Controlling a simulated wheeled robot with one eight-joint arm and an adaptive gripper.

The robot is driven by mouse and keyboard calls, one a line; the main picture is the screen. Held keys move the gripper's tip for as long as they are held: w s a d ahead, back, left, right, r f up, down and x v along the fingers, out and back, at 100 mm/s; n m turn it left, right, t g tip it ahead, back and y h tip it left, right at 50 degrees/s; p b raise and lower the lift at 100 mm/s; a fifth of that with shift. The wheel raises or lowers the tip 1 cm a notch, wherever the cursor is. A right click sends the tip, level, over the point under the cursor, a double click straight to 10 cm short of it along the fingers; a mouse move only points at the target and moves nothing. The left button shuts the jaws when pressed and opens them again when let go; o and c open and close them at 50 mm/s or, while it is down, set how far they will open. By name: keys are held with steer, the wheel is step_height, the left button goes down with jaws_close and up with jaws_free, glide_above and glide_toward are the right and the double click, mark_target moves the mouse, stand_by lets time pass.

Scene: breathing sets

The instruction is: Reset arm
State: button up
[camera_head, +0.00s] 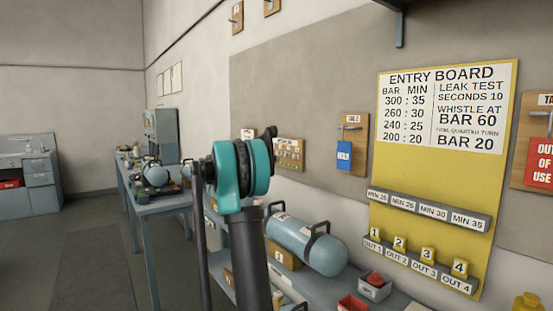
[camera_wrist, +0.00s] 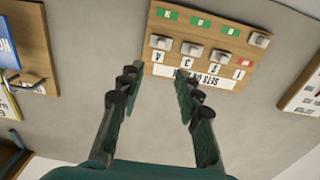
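My arm with its teal joint rises in front of the wall in the head view; my gripper's fingers cannot be made out there. In the wrist view my gripper (camera_wrist: 154,88) is open, its two dark fingers well apart with nothing between them. Beyond the fingertips is a wooden board (camera_wrist: 240,73), seen upside down, with numbered grey blocks, green tags and one red tag. A wooden tag board (camera_head: 289,153) also shows on the wall in the head view, partly behind my arm.
A yellow entry board (camera_head: 442,170) hangs at the right, with numbered yellow tags on its lower ledge. A blue cylinder (camera_head: 310,247) lies on a bench beside my arm. A blue-grey table (camera_head: 160,203) with breathing gear stands left of it. The floor (camera_head: 45,250) at left is clear.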

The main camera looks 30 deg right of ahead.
steer(key=shift+a, duration=0.2)
stand_by(0.4)
steer(key=s+a+f+n+t+y, duration=0.1)
steer(key=s+a+f+n+y, duration=0.7)
steer(key=s+a+f, duration=1.1)
steer(key=s+a+f+n+t+y, duration=0.2)
steer(key=s+a+f+n+y, duration=0.7)
steer(key=s+a+f, duration=1)
step_height(320, 180, down, 5)
steer(key=shift+s+a+r+y, duration=0.15)
steer(key=shift+s+a+y, duration=0.3)
steer(key=shift+s, duration=0.4)
